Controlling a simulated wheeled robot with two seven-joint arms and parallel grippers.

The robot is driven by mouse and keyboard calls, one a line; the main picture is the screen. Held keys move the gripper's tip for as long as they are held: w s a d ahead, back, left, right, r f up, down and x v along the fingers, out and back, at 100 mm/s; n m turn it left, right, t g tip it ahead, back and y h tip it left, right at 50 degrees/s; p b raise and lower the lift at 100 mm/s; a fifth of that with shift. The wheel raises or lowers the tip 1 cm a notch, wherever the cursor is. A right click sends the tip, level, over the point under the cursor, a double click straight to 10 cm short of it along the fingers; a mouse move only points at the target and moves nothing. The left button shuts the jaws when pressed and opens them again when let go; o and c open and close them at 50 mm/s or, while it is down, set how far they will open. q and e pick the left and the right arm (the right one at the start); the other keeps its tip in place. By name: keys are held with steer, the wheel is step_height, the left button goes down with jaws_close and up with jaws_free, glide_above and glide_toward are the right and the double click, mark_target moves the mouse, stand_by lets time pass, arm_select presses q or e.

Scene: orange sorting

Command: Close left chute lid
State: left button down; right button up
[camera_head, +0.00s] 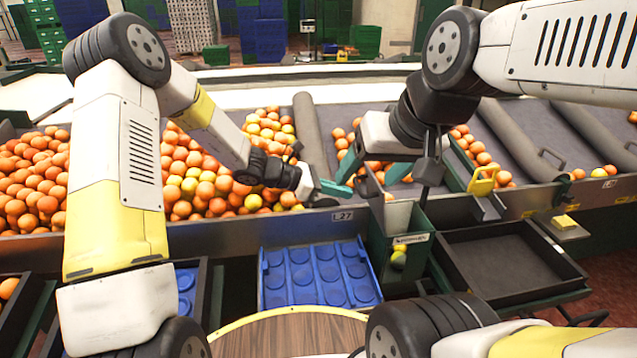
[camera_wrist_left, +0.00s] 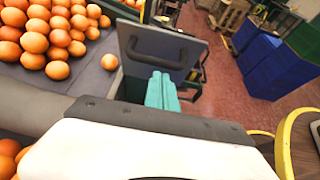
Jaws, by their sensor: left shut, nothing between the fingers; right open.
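In the left wrist view a grey chute lid (camera_wrist_left: 178,62) with a dark bar handle stands raised above a green chute box. My left gripper (camera_head: 336,188) has its teal fingers shut and empty. In the left wrist view its fingertips (camera_wrist_left: 162,90) overlap the lid's face just below the handle; I cannot tell if they touch it. In the head view the green chute (camera_head: 418,242), with some yellow-green fruit inside, is right of the left fingertips. My right gripper (camera_head: 375,172) is open above the conveyor edge, close to the left one, and partly hides the chute's top.
Oranges (camera_head: 190,175) fill the conveyor on the left. A blue crate (camera_head: 318,275) sits below the rail, and a dark empty tray (camera_head: 505,262) lies right of the chute.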

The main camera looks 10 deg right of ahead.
arm_select(q)
steer(key=shift+d+r, duration=0.2)
steer(key=shift+d, duration=0.25)
